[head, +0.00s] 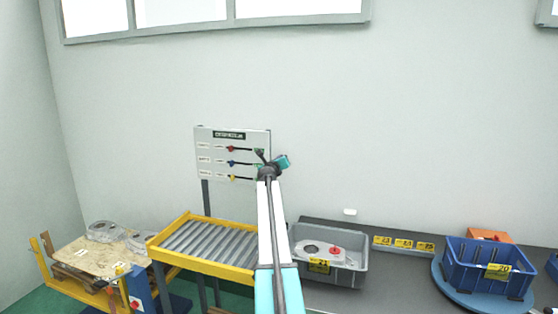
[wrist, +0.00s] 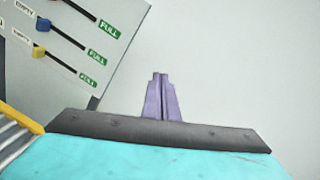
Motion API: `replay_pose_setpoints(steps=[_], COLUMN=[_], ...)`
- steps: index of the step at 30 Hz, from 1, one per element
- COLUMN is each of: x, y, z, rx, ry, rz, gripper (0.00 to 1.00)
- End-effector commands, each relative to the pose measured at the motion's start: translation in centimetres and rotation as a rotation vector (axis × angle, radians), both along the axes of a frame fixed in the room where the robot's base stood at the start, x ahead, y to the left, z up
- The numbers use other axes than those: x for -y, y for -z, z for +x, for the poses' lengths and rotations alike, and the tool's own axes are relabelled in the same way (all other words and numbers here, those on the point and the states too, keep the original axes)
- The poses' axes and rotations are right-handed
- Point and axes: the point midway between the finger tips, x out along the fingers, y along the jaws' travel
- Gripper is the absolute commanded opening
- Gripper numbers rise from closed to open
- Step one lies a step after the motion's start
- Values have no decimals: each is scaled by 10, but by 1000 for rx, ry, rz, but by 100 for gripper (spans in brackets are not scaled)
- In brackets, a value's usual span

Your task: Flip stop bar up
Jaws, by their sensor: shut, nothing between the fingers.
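I cannot make out a separate stop bar with certainty. The roller conveyor (head: 208,240) has grey rollers in a yellow frame and stands left of my arm in the head view. A corner of its yellow frame (wrist: 22,132) and a few rollers show at the lower left of the wrist view. My gripper (wrist: 160,78) is shut and empty, its purple fingers together in front of the bare wall. In the head view my arm's end is in front of the right edge of the sign board, above the conveyor, and the fingers are hard to make out.
The sign board (head: 222,137) carries red, blue and yellow sliders; it also fills the wrist view's upper left (wrist: 80,20). A wooden-topped yellow cart (head: 100,258) with castings stands left. Right are a grey bin (head: 352,275) and a blue crate (head: 455,268) on a dark counter.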

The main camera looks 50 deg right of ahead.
Motion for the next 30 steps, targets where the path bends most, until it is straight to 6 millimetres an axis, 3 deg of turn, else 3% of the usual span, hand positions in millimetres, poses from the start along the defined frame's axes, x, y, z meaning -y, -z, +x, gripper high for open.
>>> replay_pose_setpoints(steps=[16,30], x=[-6,-46], y=[1,4], z=[-1,-12], rx=[0,0], ry=[-1,-2], rz=[0,0], gripper=[0,0])
